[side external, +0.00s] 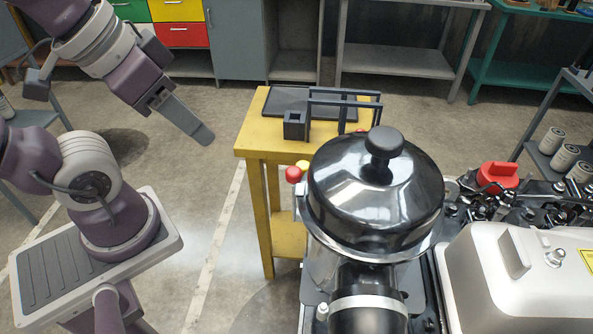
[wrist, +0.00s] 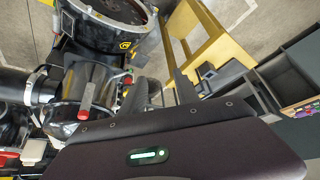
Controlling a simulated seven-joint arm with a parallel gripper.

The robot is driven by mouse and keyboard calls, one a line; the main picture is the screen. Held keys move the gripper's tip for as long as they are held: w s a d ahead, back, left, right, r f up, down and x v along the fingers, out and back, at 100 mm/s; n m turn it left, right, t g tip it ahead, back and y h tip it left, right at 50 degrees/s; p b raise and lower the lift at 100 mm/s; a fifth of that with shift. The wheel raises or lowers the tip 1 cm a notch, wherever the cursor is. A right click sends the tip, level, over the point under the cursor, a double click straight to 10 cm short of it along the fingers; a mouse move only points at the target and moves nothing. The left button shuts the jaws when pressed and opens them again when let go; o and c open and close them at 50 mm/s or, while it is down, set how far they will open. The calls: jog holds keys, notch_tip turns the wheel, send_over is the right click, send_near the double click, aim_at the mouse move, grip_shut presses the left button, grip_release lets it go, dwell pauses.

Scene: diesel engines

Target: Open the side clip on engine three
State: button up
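The engine's black domed housing (side external: 372,190) with a round knob stands right of centre in the side view. The housing's round rim (wrist: 110,22), with a yellow sticker, shows at the top of the wrist view. Two red-handled parts, one lower left (wrist: 83,113) and one smaller (wrist: 128,79), show on the engine below the rim. I cannot tell whether either is the side clip. My gripper (side external: 203,136) hangs in free air left of the yellow table and the engine, touching nothing. Its fingers overlap in the side view, so their opening is unclear.
A yellow table (side external: 247,140) with a dark tray and a small black box (side external: 296,124) stands between my gripper and the engine's far side. A red cap (side external: 497,175) and a silver cover (side external: 520,275) are at right.

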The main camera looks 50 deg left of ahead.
jog(key=w+d+r+m+g+h, duration=0.25)
jog(key=d+r+m, duration=0.25)
jog(key=d+r, duration=0.3)
jog(key=m+g, duration=0.1)
jog(key=m, duration=0.3)
send_near(291, 170)
jog(key=shift+y, duration=0.25)
jog(key=shift+x, duration=4.2)
jog(key=shift+d, duration=0.2)
jog(key=shift+c, duration=0.3)
grip_shut()
jog(key=shift+o, duration=0.3)
grip_release()
